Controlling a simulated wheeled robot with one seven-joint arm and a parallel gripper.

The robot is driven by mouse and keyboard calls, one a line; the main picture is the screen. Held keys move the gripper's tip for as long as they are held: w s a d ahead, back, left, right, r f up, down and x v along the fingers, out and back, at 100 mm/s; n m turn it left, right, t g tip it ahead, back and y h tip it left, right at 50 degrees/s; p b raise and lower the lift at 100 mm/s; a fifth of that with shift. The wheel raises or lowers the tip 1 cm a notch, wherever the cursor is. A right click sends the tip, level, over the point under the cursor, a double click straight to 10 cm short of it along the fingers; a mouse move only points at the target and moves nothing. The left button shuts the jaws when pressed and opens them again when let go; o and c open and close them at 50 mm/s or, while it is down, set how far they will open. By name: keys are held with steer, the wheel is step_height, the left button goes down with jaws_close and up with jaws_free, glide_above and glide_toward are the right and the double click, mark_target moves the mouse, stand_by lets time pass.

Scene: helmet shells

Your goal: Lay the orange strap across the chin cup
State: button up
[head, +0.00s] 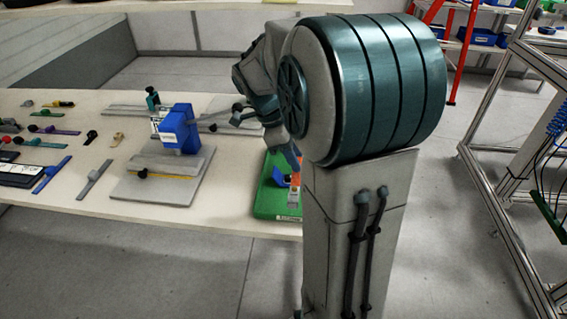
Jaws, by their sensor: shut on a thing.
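The orange strap (294,199) shows as a small upright-looking strip over the green board (265,200), at the table's front edge. My gripper (291,158) is just above it, partly hidden by my own arm, and is shut on the strap. The contact between the fingers and the strap is too small to see clearly. A small blue piece (279,177) on the green board, just left of the strap, may be the chin cup. My arm hides the right part of the board. I cannot tell whether strap and blue piece touch.
A blue block (180,128) on a grey stand (165,175) is left of the green board. Several small straps and clips lie at the table's left, including a blue one (52,175) and a grey one (94,179). Bare tabletop (230,185) lies between stand and board.

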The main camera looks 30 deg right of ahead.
steer(key=w+f, duration=0.4)
steer(key=f, duration=0.1)
steer(key=w+f, duration=0.3)
steer(key=shift+d+f, duration=0.2)
steer(key=shift+d, duration=0.1)
steer(key=shift+f+b, duration=0.3)
steer(key=shift+f, duration=0.05)
steer(key=shift+f, duration=0.2)
steer(key=o, duration=0.9)
steer(key=shift+r, duration=0.1)
steer(key=shift+o, duration=0.2)
